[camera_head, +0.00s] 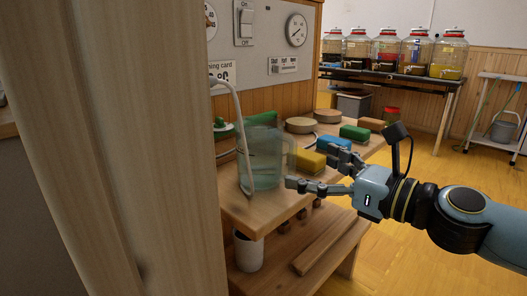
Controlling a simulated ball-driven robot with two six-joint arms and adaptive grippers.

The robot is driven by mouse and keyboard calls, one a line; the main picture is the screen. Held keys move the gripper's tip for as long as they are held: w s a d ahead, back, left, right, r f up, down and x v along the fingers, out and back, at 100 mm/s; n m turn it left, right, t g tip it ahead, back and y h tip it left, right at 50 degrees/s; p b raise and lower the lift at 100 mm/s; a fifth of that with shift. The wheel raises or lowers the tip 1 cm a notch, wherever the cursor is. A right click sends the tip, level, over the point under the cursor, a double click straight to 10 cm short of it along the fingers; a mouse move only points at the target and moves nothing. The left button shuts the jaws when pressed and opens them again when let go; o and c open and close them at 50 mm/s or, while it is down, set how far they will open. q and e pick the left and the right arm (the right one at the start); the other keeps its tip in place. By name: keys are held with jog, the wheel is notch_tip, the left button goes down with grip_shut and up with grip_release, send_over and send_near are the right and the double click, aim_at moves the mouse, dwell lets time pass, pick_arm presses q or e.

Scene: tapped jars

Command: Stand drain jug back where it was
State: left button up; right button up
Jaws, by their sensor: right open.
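A clear, pale greenish jug (262,158) stands upright on the wooden bench (262,213) near its front left end; I take it as the drain jug. Its handle is on the right side, towards my right gripper. My right gripper (320,170) is open, its fingers pointing left at the jug's handle side. I cannot tell whether a finger touches the jug. My left gripper is not in view.
A wooden post (130,150) blocks the left. A pale curved tube (238,110) rises just left of the jug. Yellow (307,162), blue (333,143) and green (355,133) blocks lie behind the gripper. Several tapped jars (385,50) stand on a far table. The floor at right is clear.

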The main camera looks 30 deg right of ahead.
aim_at(277, 149)
jog(key=p+x, duration=0.1)
jog(key=x, duration=0.1)
jog(key=p+x, duration=0.1)
jog(key=x, duration=0.1)
jog(key=r+p+x, duration=0.1)
jog(key=x, duration=0.1)
jog(key=shift+p, duration=0.3)
jog(key=x, duration=0.5)
jog(key=shift+w+a, duration=0.1)
jog(key=c, duration=1.6)
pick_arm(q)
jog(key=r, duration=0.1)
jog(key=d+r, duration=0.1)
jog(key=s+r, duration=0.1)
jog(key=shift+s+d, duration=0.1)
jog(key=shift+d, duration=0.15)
pick_arm(e)
jog(key=shift+r, duration=0.15)
